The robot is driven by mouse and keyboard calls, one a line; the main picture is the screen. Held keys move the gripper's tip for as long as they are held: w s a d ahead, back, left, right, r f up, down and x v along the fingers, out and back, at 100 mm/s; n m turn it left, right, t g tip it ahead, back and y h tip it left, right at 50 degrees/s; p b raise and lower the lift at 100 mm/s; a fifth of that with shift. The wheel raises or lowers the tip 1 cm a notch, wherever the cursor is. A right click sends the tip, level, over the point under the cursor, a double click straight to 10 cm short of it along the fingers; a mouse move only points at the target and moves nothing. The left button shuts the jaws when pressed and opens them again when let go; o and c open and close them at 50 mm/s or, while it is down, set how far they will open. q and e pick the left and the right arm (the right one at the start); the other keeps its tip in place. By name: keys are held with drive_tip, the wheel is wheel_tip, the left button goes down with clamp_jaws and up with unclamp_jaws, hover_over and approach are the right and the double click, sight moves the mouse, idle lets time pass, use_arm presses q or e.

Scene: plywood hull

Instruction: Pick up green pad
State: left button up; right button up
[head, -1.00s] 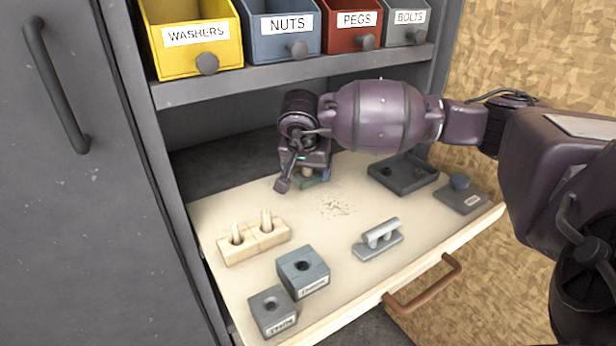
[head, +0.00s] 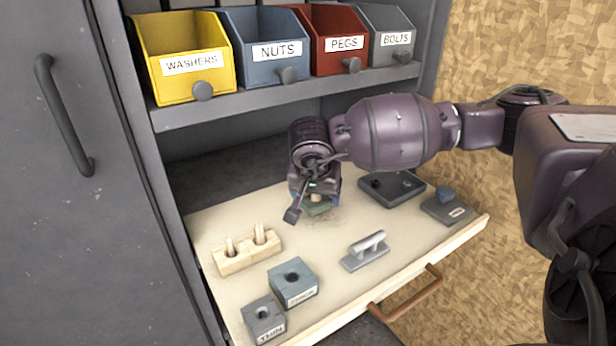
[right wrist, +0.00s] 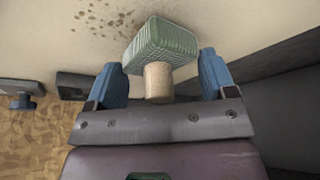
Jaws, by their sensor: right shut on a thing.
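The green pad (head: 318,208) is a small ribbed block with a pale wooden knob. In the head view it sits under my right gripper (head: 314,198), over the back part of the pale drawer board. In the right wrist view the green pad (right wrist: 160,42) shows clearly, its knob between the two blue fingers of my right gripper (right wrist: 160,82). This gripper is shut on the pad and points down. I cannot tell whether the pad touches the board. My left gripper is not in view.
The drawer board (head: 225,284) holds a wooden peg block (head: 247,258), two grey holed blocks (head: 292,288), a grey handled piece (head: 365,256), a dark tray (head: 405,194) and a knobbed plate (head: 450,210). Labelled bins (head: 280,75) stand above. Dark crumbs (right wrist: 105,20) lie beside the pad.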

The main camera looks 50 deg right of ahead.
drive_tip(key=s, duration=0.2)
drive_tip(key=s+a+p, duration=0.1)
drive_tip(key=s, duration=0.3)
drive_tip(key=shift+s+a+r, duration=0.2)
drive_tip(key=shift+a+r, duration=0.05)
use_arm(q)
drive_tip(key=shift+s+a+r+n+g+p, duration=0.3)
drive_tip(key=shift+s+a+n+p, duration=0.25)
drive_tip(key=shift+p, duration=1)
use_arm(e)
wheel_tip(320, 180, up, 13)
drive_tip(key=shift+w+r, duration=0.15)
drive_tip(key=shift+r, duration=0.05)
